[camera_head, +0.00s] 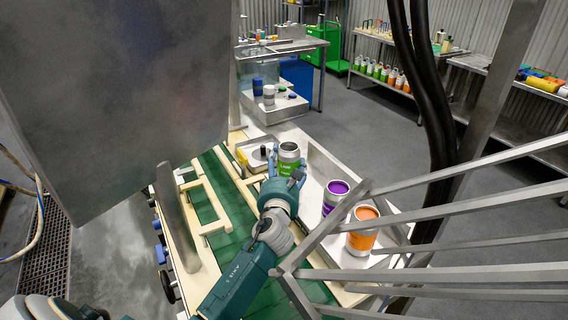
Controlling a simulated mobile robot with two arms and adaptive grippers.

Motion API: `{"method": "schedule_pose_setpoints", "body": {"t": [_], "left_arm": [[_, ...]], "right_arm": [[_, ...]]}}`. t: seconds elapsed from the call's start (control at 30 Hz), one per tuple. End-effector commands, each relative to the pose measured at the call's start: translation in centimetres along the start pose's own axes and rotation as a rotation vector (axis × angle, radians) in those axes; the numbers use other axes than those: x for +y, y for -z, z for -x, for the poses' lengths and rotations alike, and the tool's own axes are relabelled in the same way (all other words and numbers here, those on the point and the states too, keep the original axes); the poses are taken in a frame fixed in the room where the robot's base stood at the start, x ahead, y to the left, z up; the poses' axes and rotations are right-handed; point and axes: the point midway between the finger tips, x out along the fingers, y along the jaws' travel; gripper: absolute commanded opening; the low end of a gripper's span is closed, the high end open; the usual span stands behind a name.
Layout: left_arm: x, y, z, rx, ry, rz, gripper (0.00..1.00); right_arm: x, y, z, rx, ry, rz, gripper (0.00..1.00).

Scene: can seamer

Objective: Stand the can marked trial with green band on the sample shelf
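A can with a green band (289,152) is near the middle of the head view, at the far end of the steel tray. Its lettering is too small to read for certain. My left gripper (287,172) is at this can, with a finger close on each side of its lower part. I cannot tell whether the fingers press on it or whether it is lifted. My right gripper is not in view. A rack shelf (374,77) at the back holds several green- and orange-banded cans; no sign names it as the sample shelf.
A purple can (335,192) and an orange can (362,230) stand in the steel tray (322,160). A green conveyor (205,207) runs under my arm. A large grey panel (120,90) blocks the left. Grey bars (450,212) cross the right. The floor (370,125) behind is open.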

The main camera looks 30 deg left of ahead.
Motion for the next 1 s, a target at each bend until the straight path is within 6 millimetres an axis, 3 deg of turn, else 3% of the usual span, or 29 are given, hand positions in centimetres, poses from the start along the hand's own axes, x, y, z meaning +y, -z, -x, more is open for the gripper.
{"method": "schedule_pose_setpoints", "body": {"t": [0.33,0.37,0.43,0.73,0.9,1.0], "left_arm": [[0.0,0.8,0.0,0.000,0.000,-0.001,0.35],[0.0,0.8,0.0,0.001,0.000,-0.001,0.74],[0.0,0.8,0.0,0.001,-0.001,-0.001,0.87],[0.0,1.1,0.1,0.007,-0.001,0.001,0.87],[0.0,-0.7,0.1,0.005,-0.001,0.003,0.87],[0.0,0.1,2.2,0.006,0.001,-0.001,0.87]], "right_arm": [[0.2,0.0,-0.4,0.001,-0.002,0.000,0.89],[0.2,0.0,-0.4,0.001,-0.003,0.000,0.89],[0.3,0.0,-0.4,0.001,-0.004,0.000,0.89],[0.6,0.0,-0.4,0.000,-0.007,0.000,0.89],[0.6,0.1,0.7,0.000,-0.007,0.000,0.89],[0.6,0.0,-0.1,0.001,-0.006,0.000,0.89]]}}
